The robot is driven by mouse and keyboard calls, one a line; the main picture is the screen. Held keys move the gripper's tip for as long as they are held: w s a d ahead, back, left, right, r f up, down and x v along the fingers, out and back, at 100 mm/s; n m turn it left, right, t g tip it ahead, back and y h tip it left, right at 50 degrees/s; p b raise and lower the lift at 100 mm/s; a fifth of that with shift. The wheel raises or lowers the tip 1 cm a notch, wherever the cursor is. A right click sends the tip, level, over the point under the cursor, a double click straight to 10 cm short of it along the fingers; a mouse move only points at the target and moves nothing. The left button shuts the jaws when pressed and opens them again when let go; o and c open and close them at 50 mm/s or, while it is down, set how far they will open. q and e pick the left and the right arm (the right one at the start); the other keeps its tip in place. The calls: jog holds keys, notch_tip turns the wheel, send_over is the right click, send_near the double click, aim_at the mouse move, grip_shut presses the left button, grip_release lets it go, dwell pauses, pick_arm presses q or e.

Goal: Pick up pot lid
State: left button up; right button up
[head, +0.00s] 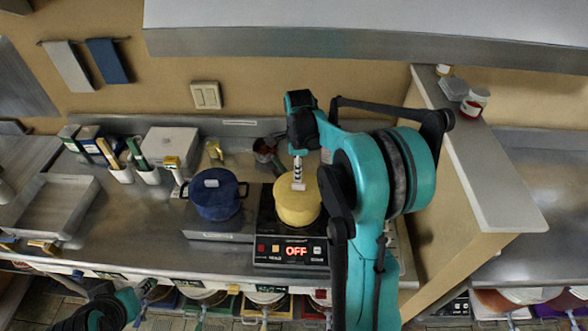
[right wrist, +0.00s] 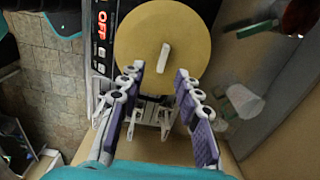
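A yellow pot with a round yellow lid (head: 290,205) sits on the black cooker (head: 291,252), whose display reads OFF. The lid (right wrist: 178,30) has a pale bar handle (right wrist: 164,58) at its middle. My right gripper (right wrist: 159,71) is open and empty, its fingertips near the lid's edge, with the handle beyond them between the finger lines. In the head view my right gripper (head: 298,172) is over the back of the lid, partly hidden by my arm. A blue lidded pot (head: 216,202) stands left of the cooker. My left gripper (head: 146,287) is low at the left, its fingers unclear.
Utensil cups (head: 148,176), a white box (head: 170,146) and a tray (head: 60,203) stand on the left counter (head: 120,215). A raised partition ledge (head: 470,150) with jars (head: 474,101) is on the right. A switch plate (head: 206,95) is on the wall behind.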

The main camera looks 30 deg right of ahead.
aim_at(299, 184)
jog(key=shift+d+f+m, duration=0.1)
jog(key=shift+f+m, duration=0.15)
jog(key=shift+m, duration=0.05)
jog(key=f, duration=0.7)
jog(key=shift+w+d, duration=0.2)
jog(key=shift+d, duration=0.05)
grip_shut()
